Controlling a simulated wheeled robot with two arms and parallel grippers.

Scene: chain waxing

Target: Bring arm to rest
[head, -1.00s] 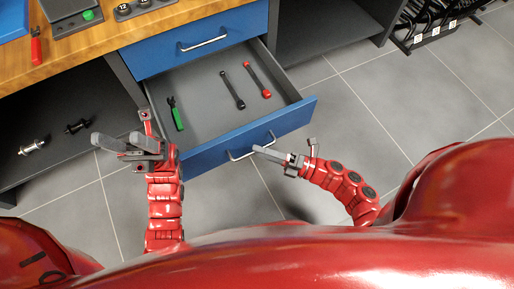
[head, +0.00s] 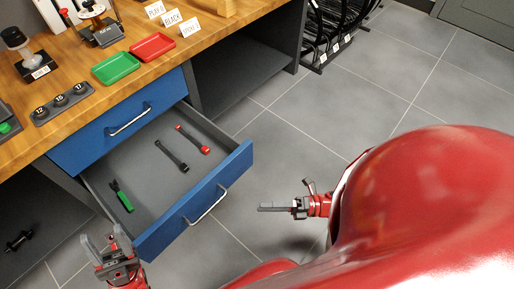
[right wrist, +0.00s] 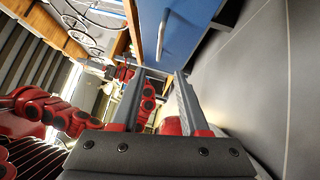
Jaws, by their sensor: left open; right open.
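My left gripper (head: 106,252) is open and empty at the lower left of the head view, near the left front corner of the open drawer (head: 150,215). My right gripper (head: 276,209) is open and empty above the floor, to the right of the drawer front and apart from it. In the right wrist view its two fingers (right wrist: 160,100) stand apart with nothing between them. My left arm shows at the left of that view.
The drawer holds a green-handled tool (head: 121,196), a black tool (head: 171,156) and a red-ended tool (head: 193,140). On the wooden workbench (head: 85,90) are a green tray (head: 115,68), a red tray (head: 152,47) and label cards. The grey floor (head: 400,75) at right is free.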

